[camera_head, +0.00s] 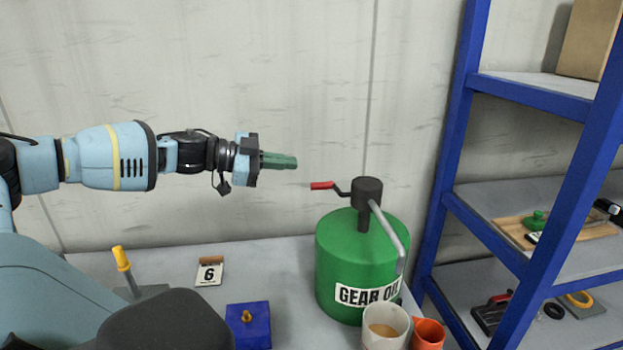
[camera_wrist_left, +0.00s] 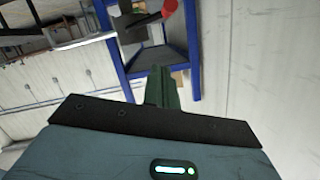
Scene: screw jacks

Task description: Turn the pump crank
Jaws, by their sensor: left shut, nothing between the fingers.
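The pump crank (camera_head: 337,188) has a red handle on a dark bent arm. It joins the dark pump head on top of a green drum (camera_head: 345,250) labelled GEAR OIL. A grey spout bends down the drum's right side. My left gripper (camera_head: 296,162) is shut and empty, with green fingers pointing right. In the picture it is a little left of and above the red handle, apart from it. The left wrist view shows the shut fingers (camera_wrist_left: 160,75) and the red handle (camera_wrist_left: 170,9) beyond them at the top. My right gripper is not in view.
A white cup (camera_head: 385,333) with tan liquid and an orange cup (camera_head: 427,335) stand at the drum's front. A blue block (camera_head: 248,324), a number 6 card (camera_head: 210,271) and a yellow-handled item (camera_head: 121,258) are on the bench. A blue shelf rack (camera_head: 450,150) stands at right.

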